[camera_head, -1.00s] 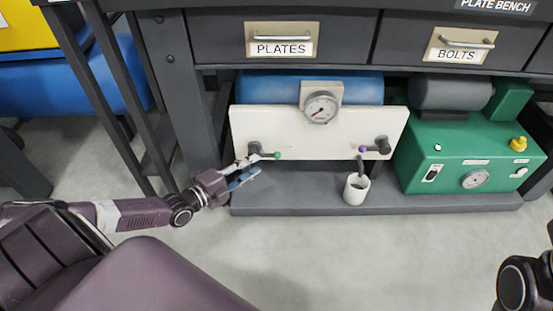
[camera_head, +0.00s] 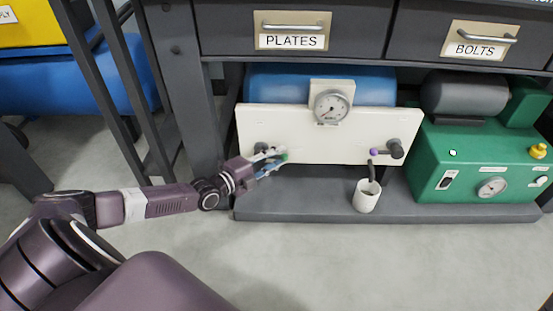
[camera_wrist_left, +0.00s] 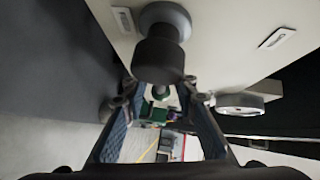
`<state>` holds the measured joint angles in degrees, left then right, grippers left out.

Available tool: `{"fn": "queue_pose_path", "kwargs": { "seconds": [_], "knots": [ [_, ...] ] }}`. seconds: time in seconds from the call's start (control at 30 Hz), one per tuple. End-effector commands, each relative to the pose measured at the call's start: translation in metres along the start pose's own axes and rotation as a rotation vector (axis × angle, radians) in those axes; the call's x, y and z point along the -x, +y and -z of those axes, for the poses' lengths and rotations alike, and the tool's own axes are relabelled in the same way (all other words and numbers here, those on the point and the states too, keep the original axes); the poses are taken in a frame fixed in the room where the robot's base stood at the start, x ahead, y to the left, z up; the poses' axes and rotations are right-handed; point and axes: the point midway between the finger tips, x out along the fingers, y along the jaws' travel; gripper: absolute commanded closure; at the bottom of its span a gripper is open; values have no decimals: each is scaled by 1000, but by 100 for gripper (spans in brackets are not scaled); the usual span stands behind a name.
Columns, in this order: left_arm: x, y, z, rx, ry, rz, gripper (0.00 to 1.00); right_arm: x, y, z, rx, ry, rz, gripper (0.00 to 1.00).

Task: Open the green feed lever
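The green feed lever has a dark pivot (camera_head: 261,147) at the left of a white panel (camera_head: 310,150), and its green knob (camera_head: 284,156) points right. My left gripper (camera_head: 272,162) reaches in from the left, with its fingertips at the knob. In the left wrist view the dark pivot (camera_wrist_left: 160,58) sticks out above the fingers. My right gripper is not in view.
A purple-tipped lever (camera_head: 393,149) sits at the panel's right, above a white cup (camera_head: 366,197). A gauge (camera_head: 331,106) is at the top middle. A green machine (camera_head: 475,160) stands right. Drawers (camera_head: 292,30) overhang above. A grey base shelf (camera_head: 300,207) runs below.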

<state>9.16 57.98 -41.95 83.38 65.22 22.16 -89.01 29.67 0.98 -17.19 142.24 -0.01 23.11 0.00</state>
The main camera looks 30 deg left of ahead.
Motion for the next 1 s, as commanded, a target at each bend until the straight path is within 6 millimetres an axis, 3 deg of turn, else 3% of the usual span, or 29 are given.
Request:
{"fn": "queue_pose_path", "kwargs": {
  "seconds": [0.13, 0.4, 1.0],
  "knots": [
    [0, 0, 0, 0, 0, 0, 73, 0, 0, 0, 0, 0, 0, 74],
    [0, 0, 0, 1, 0, 0, 100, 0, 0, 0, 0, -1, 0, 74],
    [1, -1, 1, 49, 12, 44, 100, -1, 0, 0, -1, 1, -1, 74]
  ]
}}
